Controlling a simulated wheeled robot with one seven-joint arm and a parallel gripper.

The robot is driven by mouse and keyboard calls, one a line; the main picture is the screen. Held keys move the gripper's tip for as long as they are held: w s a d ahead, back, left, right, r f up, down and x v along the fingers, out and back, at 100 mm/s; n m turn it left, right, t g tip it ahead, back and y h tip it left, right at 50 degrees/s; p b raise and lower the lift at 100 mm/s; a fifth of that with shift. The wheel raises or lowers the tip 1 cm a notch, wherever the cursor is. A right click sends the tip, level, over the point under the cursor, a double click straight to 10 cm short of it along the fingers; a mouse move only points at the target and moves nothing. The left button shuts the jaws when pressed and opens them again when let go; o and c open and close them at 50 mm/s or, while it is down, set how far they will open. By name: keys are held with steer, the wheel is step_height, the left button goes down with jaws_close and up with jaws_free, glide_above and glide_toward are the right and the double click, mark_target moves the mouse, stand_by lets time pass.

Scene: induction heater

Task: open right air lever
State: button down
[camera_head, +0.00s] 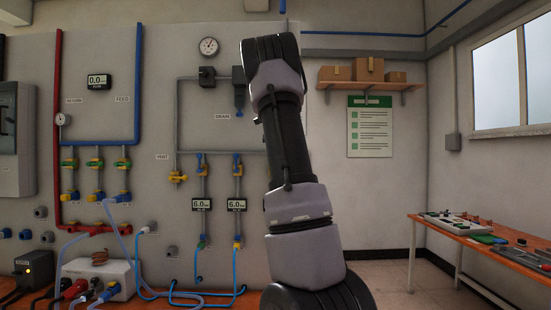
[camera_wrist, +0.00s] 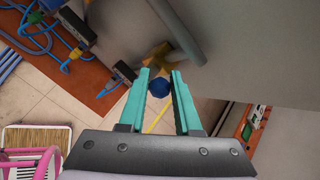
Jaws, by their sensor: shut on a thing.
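In the head view, two blue-topped valves stand on thin grey pipes on the wall panel, a left one (camera_head: 202,160) and a right one (camera_head: 237,160). My arm covers the panel to the right of them and hides my gripper there. In the wrist view, my gripper (camera_wrist: 159,90) has its two teal fingers on either side of a dark blue valve part (camera_wrist: 158,87) and is shut on it. A brass valve body (camera_wrist: 154,56) on a grey pipe (camera_wrist: 178,32) is just beyond it. I cannot tell for sure which valve this is.
Displays reading 6.0 (camera_head: 202,204) sit below the two valves, with blue hoses (camera_head: 200,293) beneath. An orange bench (camera_head: 424,217) stands at right. The floor (camera_head: 385,285) between is clear.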

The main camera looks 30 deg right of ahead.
steer(key=shift+a+f+g, duration=0.15)
steer(key=shift+f+g, duration=0.15)
steer(key=shift+f, duration=0.1)
steer(key=c, duration=0.6)
jaws_free()
steer(key=shift+r, duration=0.2)
steer(key=shift+s+a+r, duration=0.2)
steer(key=shift+r, duration=0.25)
steer(key=v, duration=0.9)
steer(key=shift+s+a+r, duration=0.15)
steer(key=shift+s+r, duration=0.05)
steer(key=shift+s, duration=0.1)
